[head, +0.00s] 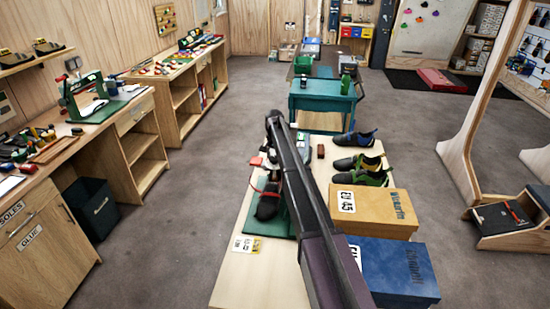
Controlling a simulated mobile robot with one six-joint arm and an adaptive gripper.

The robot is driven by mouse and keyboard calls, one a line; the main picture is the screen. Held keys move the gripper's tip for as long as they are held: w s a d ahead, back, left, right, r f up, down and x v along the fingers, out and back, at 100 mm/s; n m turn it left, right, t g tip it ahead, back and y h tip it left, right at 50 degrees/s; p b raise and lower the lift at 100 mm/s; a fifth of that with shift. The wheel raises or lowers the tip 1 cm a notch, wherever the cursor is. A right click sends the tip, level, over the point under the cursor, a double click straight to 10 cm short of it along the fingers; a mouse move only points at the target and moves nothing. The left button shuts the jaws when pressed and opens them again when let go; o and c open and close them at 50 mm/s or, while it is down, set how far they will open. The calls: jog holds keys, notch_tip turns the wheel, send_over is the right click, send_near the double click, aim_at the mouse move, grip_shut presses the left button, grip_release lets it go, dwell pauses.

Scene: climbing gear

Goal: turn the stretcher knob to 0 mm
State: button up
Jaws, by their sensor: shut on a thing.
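A dark shoe with red parts (268,205) sits on a green mat (277,223) on the central workbench, partly hidden by my arm. It appears to be on the stretcher, whose body I cannot make out clearly. A small red and pale piece (256,161), perhaps the stretcher knob, shows at the far end of the shoe. My gripper (270,156) is a small dark shape beside it, mostly hidden by my arm, and appears shut on the knob. The fingertips and any scale reading are too small to see.
A tan shoebox (375,212), a blue shoebox (398,270) and several shoes (358,162) crowd the right of the central workbench (240,285). A label card (247,244) lies near the mat. A teal cart (322,100) stands beyond. Open floor lies left.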

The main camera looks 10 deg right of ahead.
jog(key=n, duration=0.6)
jog(key=shift+s+n, duration=0.1)
jog(key=shift+n, duration=0.2)
jog(key=n, duration=0.6)
dwell(0.3)
jog(key=o, duration=1.1)
jog(key=shift+o, duration=0.2)
